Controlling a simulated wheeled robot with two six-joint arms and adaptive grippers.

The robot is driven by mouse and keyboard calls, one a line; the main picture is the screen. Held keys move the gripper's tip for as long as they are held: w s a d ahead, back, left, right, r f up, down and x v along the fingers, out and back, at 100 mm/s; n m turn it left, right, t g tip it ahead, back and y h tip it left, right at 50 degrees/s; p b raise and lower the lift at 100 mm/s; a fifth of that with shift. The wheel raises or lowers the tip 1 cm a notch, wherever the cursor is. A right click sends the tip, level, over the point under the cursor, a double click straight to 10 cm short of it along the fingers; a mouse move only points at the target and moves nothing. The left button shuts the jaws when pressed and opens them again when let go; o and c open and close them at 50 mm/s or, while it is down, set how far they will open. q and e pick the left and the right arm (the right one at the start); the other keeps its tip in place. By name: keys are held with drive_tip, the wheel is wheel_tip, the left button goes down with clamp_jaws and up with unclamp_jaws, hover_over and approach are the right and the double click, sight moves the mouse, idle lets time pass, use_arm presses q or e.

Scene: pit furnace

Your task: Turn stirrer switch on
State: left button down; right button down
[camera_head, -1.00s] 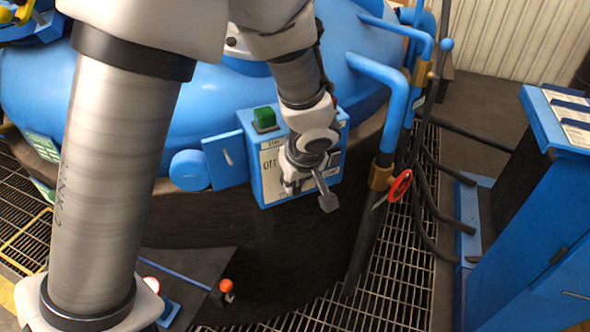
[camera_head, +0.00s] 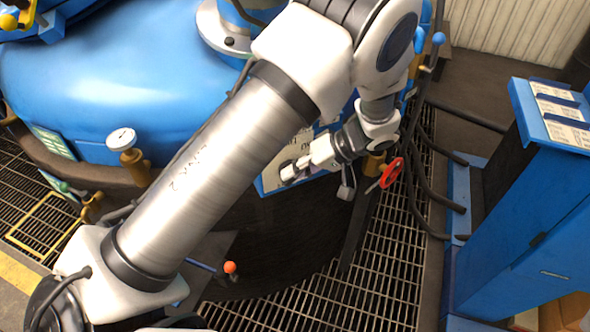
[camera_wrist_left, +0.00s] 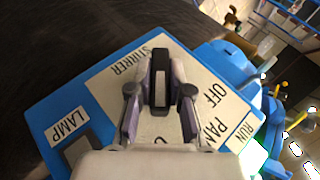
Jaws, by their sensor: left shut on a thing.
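The blue control panel (camera_head: 262,187) is on the side of the furnace and is mostly hidden behind my left arm in the head view. In the wrist view its face (camera_wrist_left: 40,113) carries the words STIRRER, OFF, RUN and LAMP. The stirrer switch is a black upright knob (camera_wrist_left: 160,66) on the white plate, near the word STIRRER. My left gripper (camera_head: 287,173) is at the panel; in the wrist view its two fingers (camera_wrist_left: 160,92) are closed on either side of the knob. The knob is hidden in the head view. My right gripper is out of view.
A grey lamp switch (camera_wrist_left: 78,151) sits beside the LAMP label. A red valve wheel (camera_head: 391,173) and hoses are close right of my wrist. A blue cabinet (camera_head: 540,215) stands at the right. An orange-tipped lever (camera_head: 230,267) is below my arm. The grating between is open.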

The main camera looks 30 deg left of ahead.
use_arm(q)
drive_tip(key=shift+g, duration=0.3)
drive_tip(key=shift+y, duration=0.3)
drive_tip(key=c, duration=1.1)
unclamp_jaws()
drive_tip(key=v, duration=0.7)
drive_tip(key=shift+w+d+r, duration=0.1)
drive_tip(key=shift+d+r, duration=0.05)
